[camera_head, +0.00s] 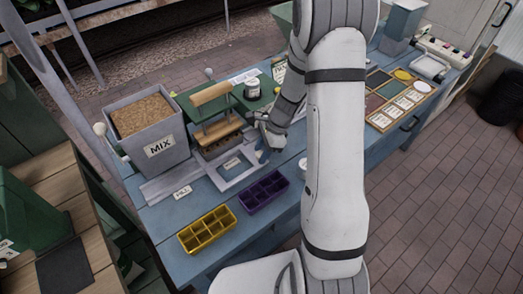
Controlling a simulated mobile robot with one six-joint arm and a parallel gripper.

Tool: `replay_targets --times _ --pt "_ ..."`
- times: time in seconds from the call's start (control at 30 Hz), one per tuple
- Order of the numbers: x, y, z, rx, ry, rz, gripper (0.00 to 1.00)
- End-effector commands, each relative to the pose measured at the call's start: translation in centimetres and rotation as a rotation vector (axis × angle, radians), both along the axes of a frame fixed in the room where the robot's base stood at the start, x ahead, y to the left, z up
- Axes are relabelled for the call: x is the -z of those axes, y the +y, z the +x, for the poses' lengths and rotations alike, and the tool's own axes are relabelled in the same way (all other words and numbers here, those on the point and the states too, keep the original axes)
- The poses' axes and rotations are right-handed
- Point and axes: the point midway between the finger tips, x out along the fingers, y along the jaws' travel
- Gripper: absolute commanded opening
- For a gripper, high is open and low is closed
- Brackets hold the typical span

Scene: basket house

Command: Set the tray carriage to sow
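The tray carriage (216,183) looks like a grey flat frame with a rectangular opening, on a grey base on the blue bench. A small card (183,192) at its front left seems to read FILL. Another small label (232,163) shows inside the frame, too small to read. My gripper (262,143) is at the frame's right back side, pointing down close to a small blue handle (262,157). I cannot tell whether it touches the handle, or whether its fingers are open or shut. My arm hides part of the bench to the right.
A grey MIX bin (160,150) stands left of a press with wooden bars (212,97). A yellow tray (207,231) and a purple tray (264,191) lie at the bench's front. Seed packets in a wooden rack (409,99) lie at the right.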

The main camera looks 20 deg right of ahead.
Motion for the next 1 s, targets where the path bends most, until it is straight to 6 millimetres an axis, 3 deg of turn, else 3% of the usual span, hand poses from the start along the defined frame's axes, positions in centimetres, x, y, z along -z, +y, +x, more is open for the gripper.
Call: replay_targets --times 0.43,0.77,1.0 --pt "0.0 0.0 0.0 0.0 0.0 0.0 0.0" --pt "0.0 -0.4 0.2 0.001 0.0 0.0 0.0" --pt "-0.1 -3.5 1.5 0.004 0.0 0.0 0.0"
